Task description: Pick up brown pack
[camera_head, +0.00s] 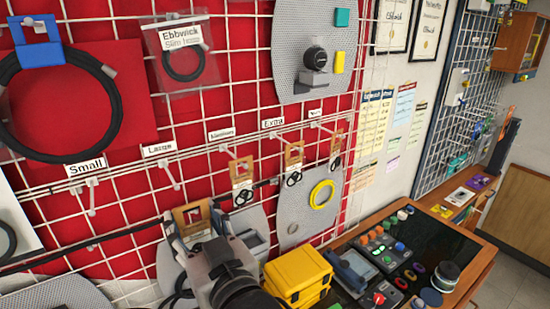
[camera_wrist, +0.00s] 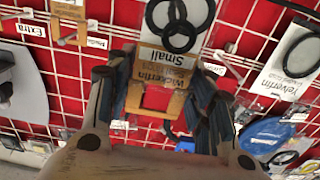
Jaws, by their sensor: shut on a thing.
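A brown pack (camera_head: 193,216) is held between the fingers of my gripper (camera_head: 200,228), in front of the wire grid in the head view. In the wrist view the brown pack (camera_wrist: 172,78) appears upside down, with the words "Wilderfin" and "Small" and black rings on its card. The fingers of my gripper (camera_wrist: 160,90) close on its two sides. Other brown packs hang from hooks on the grid: one (camera_head: 241,170), a second (camera_head: 293,155) and a third (camera_head: 336,140).
Empty hooks stick out under the "Small" label (camera_head: 86,167) and the "Large" label (camera_head: 158,149). A yellow case (camera_head: 298,270) stands just right of my gripper. A bench (camera_head: 455,240) with a control panel lies further right.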

